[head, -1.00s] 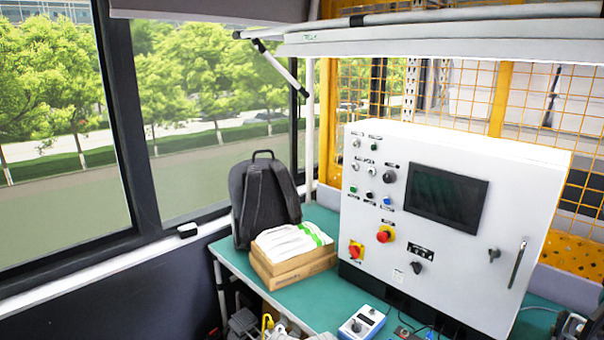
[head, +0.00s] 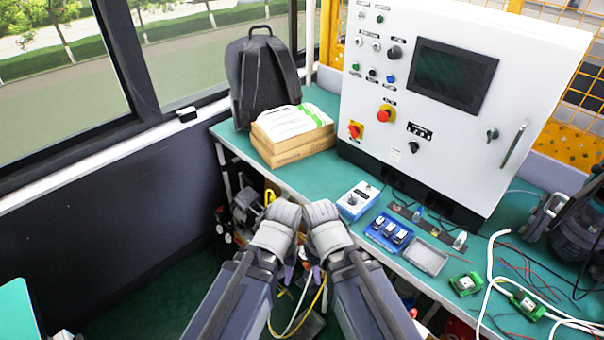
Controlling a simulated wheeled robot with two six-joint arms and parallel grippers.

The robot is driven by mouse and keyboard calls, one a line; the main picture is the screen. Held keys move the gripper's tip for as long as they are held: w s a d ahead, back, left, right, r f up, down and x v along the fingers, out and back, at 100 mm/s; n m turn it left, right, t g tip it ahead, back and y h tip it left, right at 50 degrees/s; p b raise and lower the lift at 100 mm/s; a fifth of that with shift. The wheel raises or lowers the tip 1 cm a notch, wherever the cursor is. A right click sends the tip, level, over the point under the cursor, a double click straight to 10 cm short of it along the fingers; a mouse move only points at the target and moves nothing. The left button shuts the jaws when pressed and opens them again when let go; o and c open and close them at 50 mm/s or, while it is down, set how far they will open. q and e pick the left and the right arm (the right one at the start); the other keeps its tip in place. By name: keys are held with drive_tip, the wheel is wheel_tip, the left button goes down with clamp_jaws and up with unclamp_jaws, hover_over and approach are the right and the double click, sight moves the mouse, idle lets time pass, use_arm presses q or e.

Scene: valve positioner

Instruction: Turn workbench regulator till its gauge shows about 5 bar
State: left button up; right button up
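No regulator with a readable gauge stands out in the head view. A small blue-and-white box (head: 357,201) with a dark knob on top sits at the front edge of the green workbench (head: 310,181). I cannot tell whether it is the regulator, and no gauge reading is legible. My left gripper (head: 284,216) and my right gripper (head: 321,213) are side by side just in front of the bench edge, to the left of the box and apart from it. Their fingers are hidden or too small to read, and I see nothing held.
A white control cabinet (head: 440,147) stands on the bench, with a backpack (head: 262,85) and cardboard boxes (head: 292,150) to its left. A blue tray (head: 389,232), a grey tray (head: 425,257), green modules (head: 466,284) and loose cables lie to the right. Cluttered equipment (head: 245,207) sits below the bench.

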drive_tip(key=shift+f, duration=0.1)
idle(0.6)
wheel_tip(320, 180, down, 56)
drive_tip(key=b, duration=5.6)
drive_tip(key=shift+f+b, duration=0.2)
drive_tip(key=shift+b, duration=0.1)
drive_tip(key=shift+w, duration=0.1)
